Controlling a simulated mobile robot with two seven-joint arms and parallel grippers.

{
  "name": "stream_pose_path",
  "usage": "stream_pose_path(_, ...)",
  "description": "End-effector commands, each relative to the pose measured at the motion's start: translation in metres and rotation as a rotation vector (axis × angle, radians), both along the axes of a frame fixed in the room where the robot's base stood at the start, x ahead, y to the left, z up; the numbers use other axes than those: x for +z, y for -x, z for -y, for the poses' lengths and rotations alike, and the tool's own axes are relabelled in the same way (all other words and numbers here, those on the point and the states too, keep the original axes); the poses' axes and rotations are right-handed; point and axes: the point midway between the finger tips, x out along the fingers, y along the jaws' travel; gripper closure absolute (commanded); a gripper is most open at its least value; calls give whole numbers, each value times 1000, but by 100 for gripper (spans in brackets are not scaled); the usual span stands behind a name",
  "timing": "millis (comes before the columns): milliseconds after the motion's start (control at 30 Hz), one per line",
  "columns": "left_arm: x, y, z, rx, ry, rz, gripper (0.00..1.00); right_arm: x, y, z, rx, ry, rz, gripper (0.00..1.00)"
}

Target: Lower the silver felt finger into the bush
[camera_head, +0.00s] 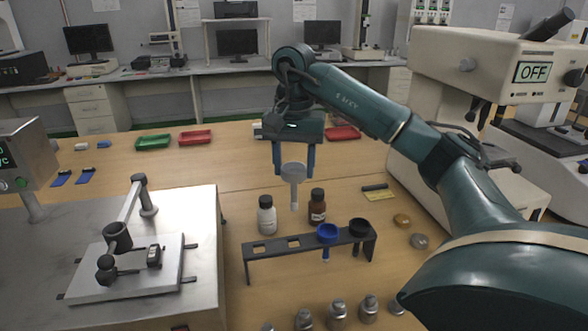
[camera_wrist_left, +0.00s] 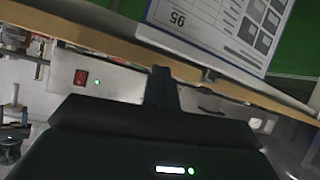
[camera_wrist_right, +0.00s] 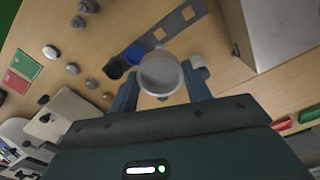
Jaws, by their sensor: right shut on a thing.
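The silver felt finger (camera_head: 293,174), a pale grey round cup with a thin stem pointing down, is between the fingers of my right gripper (camera_head: 294,165). My right gripper is shut on it, above the table. In the right wrist view the cup (camera_wrist_right: 160,76) sits between the fingertips. The bush appears to be the dark ring-like holder (camera_head: 118,236) on the tester's lever arm at left; its opening is hard to make out. The felt finger is well to the right of it. My left gripper (camera_wrist_left: 161,86) shows in its own wrist view with its fingers together and nothing between them.
A dark rack (camera_head: 283,254) below the felt finger holds a blue cup (camera_head: 327,232) and a black cup (camera_head: 359,227). A white bottle (camera_head: 266,215) and a brown bottle (camera_head: 317,206) stand behind it. Several metal weights (camera_head: 337,309) line the front. A large machine (camera_head: 480,75) stands at right.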

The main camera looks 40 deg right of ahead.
Motion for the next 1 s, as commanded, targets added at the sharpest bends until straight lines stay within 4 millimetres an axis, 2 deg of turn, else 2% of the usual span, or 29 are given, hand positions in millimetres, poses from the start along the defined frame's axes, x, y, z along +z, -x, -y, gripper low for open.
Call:
stream_pose_path(367,-4,0,0,-4,-3,-3,100,-5,0,0,-1,0,0,76)
stream_pose_path(1000,-25,0,0,0,-1,0,100,-43,0,0,-1,1,-1,76)
